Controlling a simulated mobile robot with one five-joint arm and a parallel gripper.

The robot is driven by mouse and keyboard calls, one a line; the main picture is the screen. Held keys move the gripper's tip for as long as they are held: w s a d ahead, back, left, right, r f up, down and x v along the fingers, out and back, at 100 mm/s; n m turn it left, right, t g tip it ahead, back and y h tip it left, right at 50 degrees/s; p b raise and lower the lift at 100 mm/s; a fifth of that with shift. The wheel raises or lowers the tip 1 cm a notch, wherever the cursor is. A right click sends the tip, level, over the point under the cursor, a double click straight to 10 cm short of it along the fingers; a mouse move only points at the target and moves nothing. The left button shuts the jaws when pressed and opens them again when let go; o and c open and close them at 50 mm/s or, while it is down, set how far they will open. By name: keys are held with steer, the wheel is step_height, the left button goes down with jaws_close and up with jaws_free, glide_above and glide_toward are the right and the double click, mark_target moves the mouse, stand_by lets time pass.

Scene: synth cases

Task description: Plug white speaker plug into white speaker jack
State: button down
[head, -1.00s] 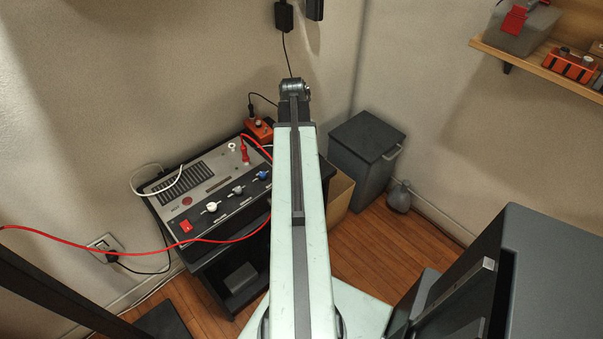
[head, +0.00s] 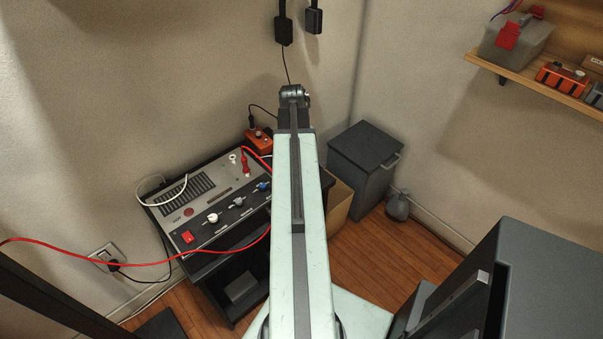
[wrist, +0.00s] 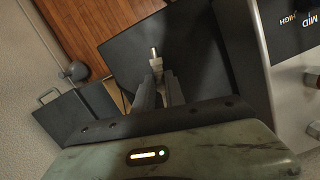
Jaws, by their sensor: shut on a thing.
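In the wrist view my gripper (wrist: 160,82) is shut on a small pale plug (wrist: 156,64) with a silver tip, which points away from the fingers over a dark flat surface. I take it for the white speaker plug; its cable is not visible there. In the head view my arm hides the gripper and the plug. The white speaker jack (head: 233,157) appears as a small white round fitting on the amplifier panel (head: 205,200), beside a red plug (head: 246,168) standing upright in the panel. A white cable (head: 165,201) loops over the amplifier's left part.
The amplifier's labelled edge shows at right in the wrist view (wrist: 296,60). A red cable (head: 140,264) crosses in front of it. An orange box (head: 259,141) sits behind. A dark bin (head: 362,160) stands right of my arm; wooden floor (head: 370,260) is open there.

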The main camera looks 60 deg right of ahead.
steer(key=shift+r+p, duration=1.65)
steer(key=shift+r, duration=0.3)
steer(key=shift+f, duration=0.1)
